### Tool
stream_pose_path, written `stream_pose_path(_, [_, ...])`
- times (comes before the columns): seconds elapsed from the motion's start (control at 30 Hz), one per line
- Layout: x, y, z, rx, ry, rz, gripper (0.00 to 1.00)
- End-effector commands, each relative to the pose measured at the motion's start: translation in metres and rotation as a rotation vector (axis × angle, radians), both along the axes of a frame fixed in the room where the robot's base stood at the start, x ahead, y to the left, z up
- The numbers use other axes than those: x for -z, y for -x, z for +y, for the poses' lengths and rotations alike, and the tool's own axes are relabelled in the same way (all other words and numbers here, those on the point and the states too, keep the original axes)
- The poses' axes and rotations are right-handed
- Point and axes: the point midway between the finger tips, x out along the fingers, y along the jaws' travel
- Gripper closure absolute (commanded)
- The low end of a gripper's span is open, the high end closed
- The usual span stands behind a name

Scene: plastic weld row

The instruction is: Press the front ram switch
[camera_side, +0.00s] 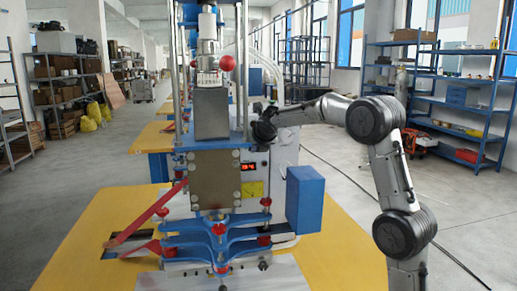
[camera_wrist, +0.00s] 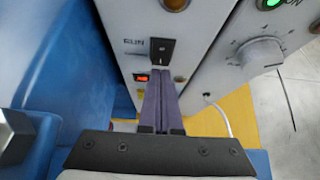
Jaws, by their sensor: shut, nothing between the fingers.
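My gripper (camera_wrist: 161,84) is shut and empty, its two dark fingers side by side, pointing at a pale control panel (camera_wrist: 128,22). A black rocker switch (camera_wrist: 161,50) next to a "RUN" label sits on the panel just beyond the fingertips. A small orange-lit switch or light (camera_wrist: 141,78) is left of the fingers. I cannot tell which of these is the front ram switch, nor whether the fingertips touch the panel. In the side view my gripper (camera_side: 264,128) is a dark shape beside the blue-framed press, and its fingers are hard to make out.
A round dial (camera_wrist: 260,52) and a green-lit button (camera_wrist: 270,3) are on a right-hand panel face. Blue machine body (camera_wrist: 62,55) is close on the left. In the side view, a blue box (camera_side: 305,199) and red digit display (camera_side: 249,167) sit below my gripper, above the yellow table (camera_side: 340,245).

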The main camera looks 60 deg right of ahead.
Motion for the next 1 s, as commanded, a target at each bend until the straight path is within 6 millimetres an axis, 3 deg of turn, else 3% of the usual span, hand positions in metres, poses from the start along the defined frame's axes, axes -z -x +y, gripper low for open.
stream_pose_path(1.0, [-0.0007, -0.0096, -0.0096, 0.0, 0.001, -0.001, 1.0])
